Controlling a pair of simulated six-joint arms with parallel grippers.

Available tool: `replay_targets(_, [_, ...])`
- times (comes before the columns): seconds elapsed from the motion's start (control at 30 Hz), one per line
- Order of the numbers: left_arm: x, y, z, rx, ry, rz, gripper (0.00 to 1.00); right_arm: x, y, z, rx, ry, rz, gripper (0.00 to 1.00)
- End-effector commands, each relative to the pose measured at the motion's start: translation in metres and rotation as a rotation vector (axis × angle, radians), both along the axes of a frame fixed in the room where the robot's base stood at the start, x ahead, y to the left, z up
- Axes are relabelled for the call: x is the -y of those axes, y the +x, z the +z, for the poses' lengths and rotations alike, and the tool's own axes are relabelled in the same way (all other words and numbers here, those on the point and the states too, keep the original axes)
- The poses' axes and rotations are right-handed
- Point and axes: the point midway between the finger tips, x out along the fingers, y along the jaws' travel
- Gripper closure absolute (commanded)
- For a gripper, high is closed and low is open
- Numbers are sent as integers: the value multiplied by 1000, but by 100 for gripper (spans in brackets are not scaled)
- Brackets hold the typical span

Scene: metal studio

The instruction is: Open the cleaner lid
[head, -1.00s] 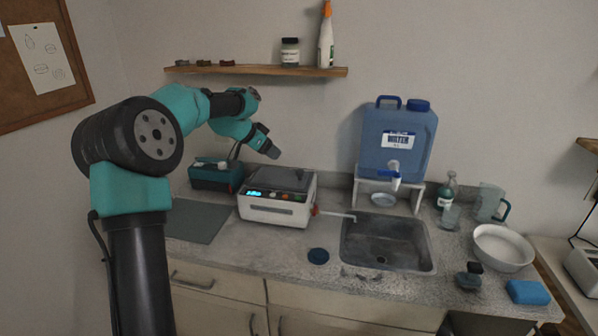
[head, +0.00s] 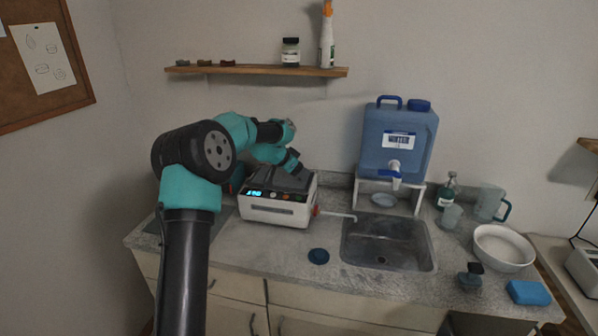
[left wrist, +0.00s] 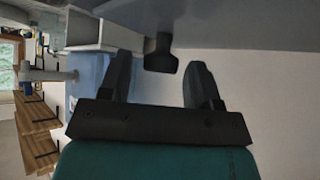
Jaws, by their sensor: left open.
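The cleaner (head: 275,213) is a white box with a lit blue display and several buttons, standing on the counter left of the sink. Its grey lid (head: 262,181) looks shut and is partly hidden by my left arm. My left gripper (head: 301,172) is over the lid at its right side. In the left wrist view, its two dark fingers (left wrist: 160,64) are apart, with the lid's dark knob (left wrist: 161,46) between their tips. I see a gap on each side of the knob. My right gripper is not in view.
The sink (head: 388,246) is right of the cleaner, with a blue water container (head: 397,150) on a white stand behind it. A wooden shelf (head: 255,70) hangs above.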

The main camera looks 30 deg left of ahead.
Motion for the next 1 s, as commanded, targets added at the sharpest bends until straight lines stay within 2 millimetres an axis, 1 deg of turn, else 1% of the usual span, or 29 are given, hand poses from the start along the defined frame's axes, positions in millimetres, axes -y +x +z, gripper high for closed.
replay_targets(0.3, [1, 2, -2, 0, 0, 0, 43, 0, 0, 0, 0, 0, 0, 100])
replay_targets(0.33, [1, 2, -2, 0, 0, 0, 45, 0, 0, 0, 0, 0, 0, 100])
replay_targets(0.9, [1, 2, -2, 0, 0, 0, 99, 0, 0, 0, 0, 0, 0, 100])
replay_targets(1.0, [1, 2, -2, 0, 0, 0, 100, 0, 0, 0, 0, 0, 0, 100])
